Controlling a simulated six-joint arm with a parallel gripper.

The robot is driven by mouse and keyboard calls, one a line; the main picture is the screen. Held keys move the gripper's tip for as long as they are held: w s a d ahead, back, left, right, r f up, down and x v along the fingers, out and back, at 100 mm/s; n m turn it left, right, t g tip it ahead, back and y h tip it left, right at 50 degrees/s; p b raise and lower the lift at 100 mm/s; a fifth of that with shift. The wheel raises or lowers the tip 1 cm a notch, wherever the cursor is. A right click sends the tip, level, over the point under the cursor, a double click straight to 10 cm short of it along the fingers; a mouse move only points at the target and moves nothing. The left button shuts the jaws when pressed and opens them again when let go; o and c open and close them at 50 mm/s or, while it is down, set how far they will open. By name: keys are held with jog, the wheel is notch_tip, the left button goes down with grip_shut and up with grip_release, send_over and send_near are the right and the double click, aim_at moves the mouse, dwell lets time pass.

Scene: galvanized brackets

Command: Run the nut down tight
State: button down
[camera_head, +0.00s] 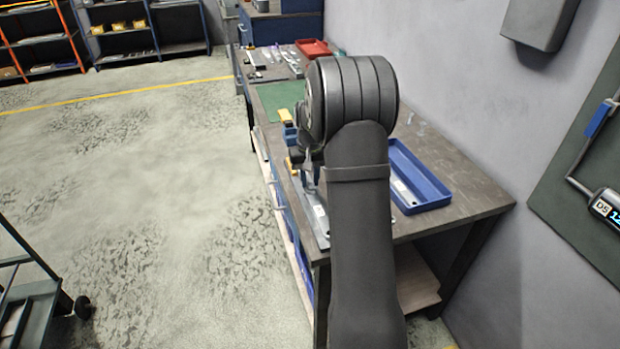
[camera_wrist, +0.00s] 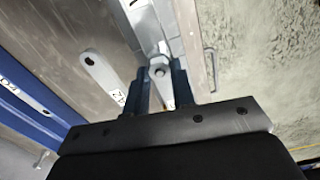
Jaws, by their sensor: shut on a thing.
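The thread and the nut's seating are too small to make out. A flat grey bar (camera_wrist: 96,70) with a hole and a printed label lies just left of the fingers. In the head view, my arm hides most of the work spot, and my gripper shows only partly at the bench's left edge.
The dark workbench (camera_head: 455,190) runs along the wall. A blue tray (camera_head: 418,178) lies right of my arm; its edge shows in the wrist view (camera_wrist: 40,112). A green mat (camera_head: 277,97), loose metal parts and a red tray (camera_head: 313,48) lie farther back.

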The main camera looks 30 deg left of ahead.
jog(key=m, duration=0.5)
jog(key=shift+m, duration=0.3)
jog(key=m, duration=0.5)
jog(key=c, duration=1.4)
grip_release()
